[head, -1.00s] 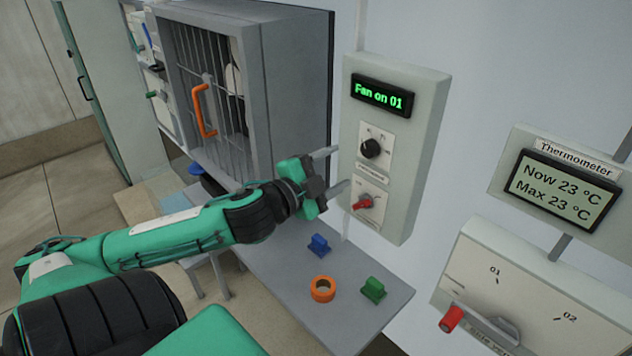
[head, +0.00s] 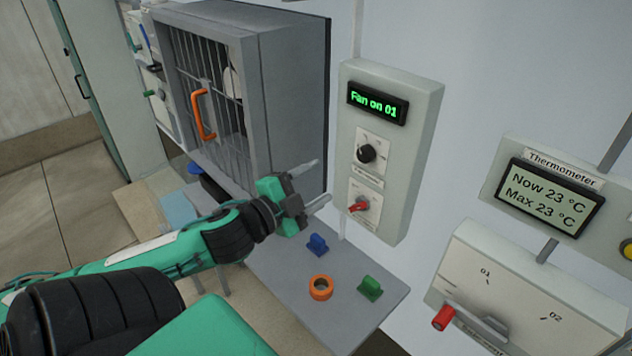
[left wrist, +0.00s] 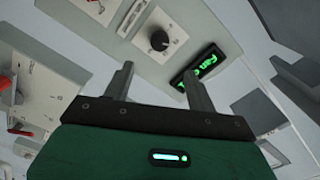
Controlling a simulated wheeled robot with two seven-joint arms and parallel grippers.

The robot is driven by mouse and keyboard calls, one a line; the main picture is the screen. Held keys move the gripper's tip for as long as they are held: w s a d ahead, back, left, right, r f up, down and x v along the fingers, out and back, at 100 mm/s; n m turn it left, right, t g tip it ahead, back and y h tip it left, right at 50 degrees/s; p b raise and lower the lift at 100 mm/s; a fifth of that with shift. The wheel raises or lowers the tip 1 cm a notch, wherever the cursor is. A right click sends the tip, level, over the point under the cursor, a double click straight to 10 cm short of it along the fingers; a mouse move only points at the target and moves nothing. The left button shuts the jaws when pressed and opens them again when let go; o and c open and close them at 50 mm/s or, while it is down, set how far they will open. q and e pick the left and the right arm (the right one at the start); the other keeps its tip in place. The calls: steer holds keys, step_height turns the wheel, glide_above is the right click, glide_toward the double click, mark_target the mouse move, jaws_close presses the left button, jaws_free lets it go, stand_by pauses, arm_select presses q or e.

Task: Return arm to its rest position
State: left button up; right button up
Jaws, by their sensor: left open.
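My left arm, green and black, reaches in from the left in the head view. Its left gripper (head: 312,186) is open and empty, with its two grey fingers apart. It is in front of the wall, left of the fan control box (head: 412,140) and not touching it. The box display (head: 378,103) reads "Fan on 01". Below it are a black knob (head: 366,153) and a red switch (head: 359,204). In the left wrist view the open fingers (left wrist: 158,88) point towards the box, with the black knob (left wrist: 159,41) beyond them. My right gripper is not in view.
A grey barred cabinet (head: 285,90) with an orange handle (head: 201,115) stands behind the arm. A grey shelf (head: 345,325) below holds a blue piece (head: 317,245), an orange ring (head: 321,288) and a green piece (head: 370,288). A thermometer (head: 548,195) and a valve panel (head: 530,275) are at right.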

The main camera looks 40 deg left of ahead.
arm_select(q)
steer(key=s+f+n+g+y, duration=0.2)
steer(key=s+f+n+g, duration=0.15)
steer(key=f, duration=0.45)
steer(key=s+f+n+g+y, duration=0.3)
steer(key=f+n, duration=0.2)
steer(key=f, duration=0.4)
steer(key=s+d+f+n+g+h, duration=0.35)
steer(key=s+d+f+g, duration=0.45)
steer(key=s+d+f, duration=0.55)
step_height(320, 180, down, 30)
steer(key=w+d+m+g, duration=0.1)
steer(key=s+a+f+g, duration=0.1)
steer(key=s+a+f, duration=0.2)
steer(key=s+f, duration=1.5)
steer(key=shift+s+a+f, duration=0.2)
steer(key=shift+s+f, duration=0.05)
steer(key=shift+f, duration=0.05)
